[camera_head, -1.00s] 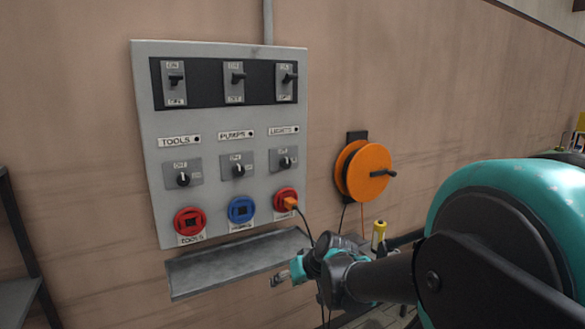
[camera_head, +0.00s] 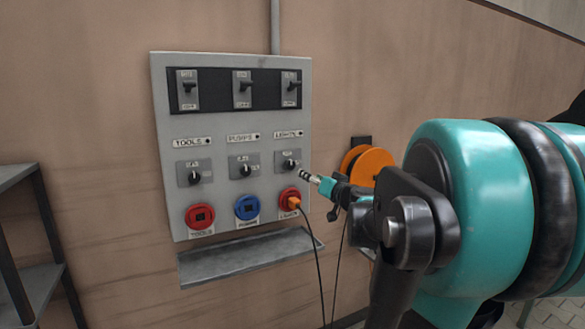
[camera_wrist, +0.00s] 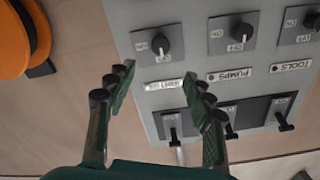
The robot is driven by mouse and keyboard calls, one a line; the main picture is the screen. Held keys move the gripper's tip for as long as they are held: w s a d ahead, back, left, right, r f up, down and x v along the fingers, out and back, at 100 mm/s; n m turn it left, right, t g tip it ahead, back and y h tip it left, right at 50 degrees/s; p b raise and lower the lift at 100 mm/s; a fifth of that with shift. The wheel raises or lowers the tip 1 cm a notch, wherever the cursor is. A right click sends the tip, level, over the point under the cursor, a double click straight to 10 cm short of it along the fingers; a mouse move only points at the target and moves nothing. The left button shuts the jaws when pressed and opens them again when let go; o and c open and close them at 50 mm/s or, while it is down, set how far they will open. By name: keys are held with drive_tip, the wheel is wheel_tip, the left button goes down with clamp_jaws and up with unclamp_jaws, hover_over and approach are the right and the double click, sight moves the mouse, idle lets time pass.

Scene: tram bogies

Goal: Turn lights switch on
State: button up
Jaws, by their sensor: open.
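The grey switch panel (camera_head: 162,130) hangs on the wall. Its lights column is at the right in the head view: a lever switch (camera_head: 291,87) at the top, a LIGHTS label (camera_head: 287,134), and a small black rotary knob (camera_head: 290,164). In the wrist view, which is upside down, the lights knob (camera_wrist: 160,45) lies at the left of the knob row. My gripper (camera_head: 305,174) is just right of and slightly below this knob. In the wrist view my gripper (camera_wrist: 158,76) is open and empty, its fingertips on either side of the knob's column. Contact cannot be told.
An orange plug (camera_head: 294,203) with a dark cable sits in the lower right red socket. An orange cable reel (camera_head: 372,163) hangs right of the panel, behind my arm. A grey shelf (camera_head: 245,254) juts out below the panel.

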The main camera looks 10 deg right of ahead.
sight(291, 166)
drive_tip(key=x, duration=1.4)
drive_tip(key=shift+w+a+f, duration=0.1)
drive_tip(key=shift+w+a, duration=0.05)
drive_tip(key=shift+w, duration=0.2)
drive_tip(key=c, duration=1.2)
